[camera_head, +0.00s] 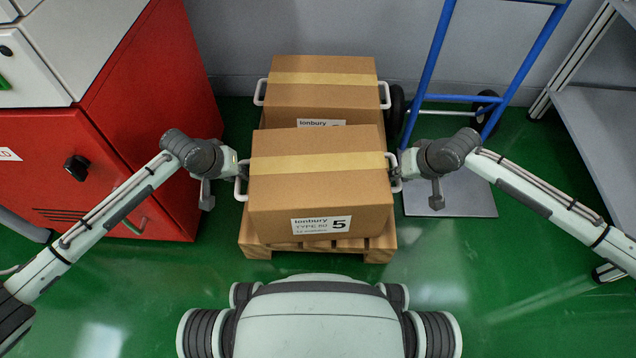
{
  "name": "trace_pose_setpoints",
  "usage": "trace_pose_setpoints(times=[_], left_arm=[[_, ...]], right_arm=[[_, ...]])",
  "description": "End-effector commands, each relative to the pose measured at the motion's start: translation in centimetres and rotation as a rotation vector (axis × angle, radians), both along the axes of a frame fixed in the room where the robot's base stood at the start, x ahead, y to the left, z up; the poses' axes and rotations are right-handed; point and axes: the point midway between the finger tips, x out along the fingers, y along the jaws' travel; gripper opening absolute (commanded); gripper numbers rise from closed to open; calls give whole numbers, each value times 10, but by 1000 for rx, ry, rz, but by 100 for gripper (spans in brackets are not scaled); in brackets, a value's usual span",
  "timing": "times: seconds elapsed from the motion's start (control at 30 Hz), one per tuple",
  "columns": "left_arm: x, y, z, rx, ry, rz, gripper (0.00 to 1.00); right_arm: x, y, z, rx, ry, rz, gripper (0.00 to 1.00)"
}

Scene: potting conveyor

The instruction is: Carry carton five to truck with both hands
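Carton five (320,185) is a brown box with a tan tape strip and a white label reading "5". It appears level, over the front of a wooden pallet (378,250); I cannot tell whether it touches the pallet. It has a white handle on each side. My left gripper (241,174) is at its left handle (239,190). My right gripper (393,172) is at its right handle (396,186). The fingers are small and partly hidden, so their closure is unclear. The blue hand truck (428,60) stands at the back right, with its grey toe plate (470,195) on the floor.
A second carton (320,98) with white handles sits directly behind carton five. A red machine cabinet (155,95) stands close on the left. A grey shelf frame (600,120) is at the far right. Green floor (450,270) is open at the front right.

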Motion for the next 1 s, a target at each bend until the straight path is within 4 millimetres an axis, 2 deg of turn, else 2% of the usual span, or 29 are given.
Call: trace_pose_setpoints(times=[0.07, 0.6, 1.0], left_arm=[[0, 0, 0, 0, 0, 0, 0], [0, 0, 0, 0, 0, 0, 0], [3, -1, 18, -3, -8, 0, 0]], right_arm=[[0, 0, 0, 0, 0, 0, 0], [-1, 0, 0, 1, 1, 1, 0], [2, 1, 18, 4, -7, 1, 0]])
